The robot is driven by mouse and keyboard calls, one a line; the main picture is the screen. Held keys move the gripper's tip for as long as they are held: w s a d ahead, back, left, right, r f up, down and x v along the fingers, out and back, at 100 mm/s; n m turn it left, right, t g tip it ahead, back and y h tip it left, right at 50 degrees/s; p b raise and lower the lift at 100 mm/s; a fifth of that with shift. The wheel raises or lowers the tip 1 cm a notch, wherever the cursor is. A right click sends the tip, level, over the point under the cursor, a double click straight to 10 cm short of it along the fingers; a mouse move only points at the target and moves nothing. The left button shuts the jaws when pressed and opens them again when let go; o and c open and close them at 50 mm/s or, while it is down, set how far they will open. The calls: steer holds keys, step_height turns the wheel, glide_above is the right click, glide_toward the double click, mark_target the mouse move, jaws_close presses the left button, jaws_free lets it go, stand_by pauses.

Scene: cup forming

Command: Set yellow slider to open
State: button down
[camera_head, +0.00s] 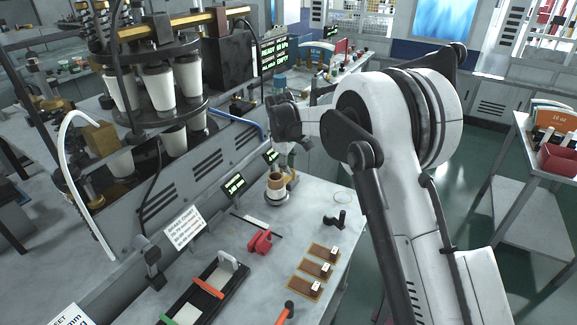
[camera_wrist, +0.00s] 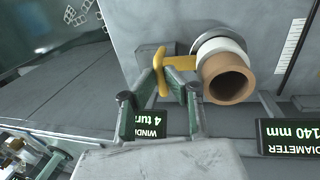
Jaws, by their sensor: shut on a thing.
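A yellow handle, the likely yellow slider (camera_wrist: 179,63), shows in the wrist view beside a white collar (camera_wrist: 221,46) with a brown tube (camera_wrist: 229,79) standing out of it. In the head view the brown tube (camera_head: 275,181) sits on a fixture near the middle, with a little yellow at its right. My gripper (camera_wrist: 172,72) is shut on the yellow handle, its two dark green fingers at the handle's sides. In the head view my gripper (camera_head: 285,152) comes down just above the fixture and is small and partly hidden. The slider's open mark cannot be made out.
A machine with white cups (camera_head: 158,88) stands at the left. A red clamp-like part (camera_head: 260,241), a black track (camera_head: 205,300) and several brown plates (camera_head: 316,268) lie on the bench. A display (camera_wrist: 288,136) is close to the tube. A side table (camera_head: 545,160) stands at the right.

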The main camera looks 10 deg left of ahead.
steer(key=shift+w+d+b, duration=0.2)
steer(key=shift+w, duration=0.4)
steer(key=shift+w+d+b, duration=0.2)
steer(key=shift+w, duration=0.4)
steer(key=shift+r, duration=0.1)
steer(key=c, duration=1.8)
jaws_free()
steer(key=shift+w+d, duration=0.1)
steer(key=r, duration=0.4)
steer(key=s+r, duration=0.1)
steer(key=r, duration=0.2)
steer(key=s+r, duration=0.1)
steer(key=r, duration=0.3)
steer(key=shift+s+a+r, duration=0.15)
steer(key=shift+a+r, duration=0.2)
steer(key=shift+a, duration=0.05)
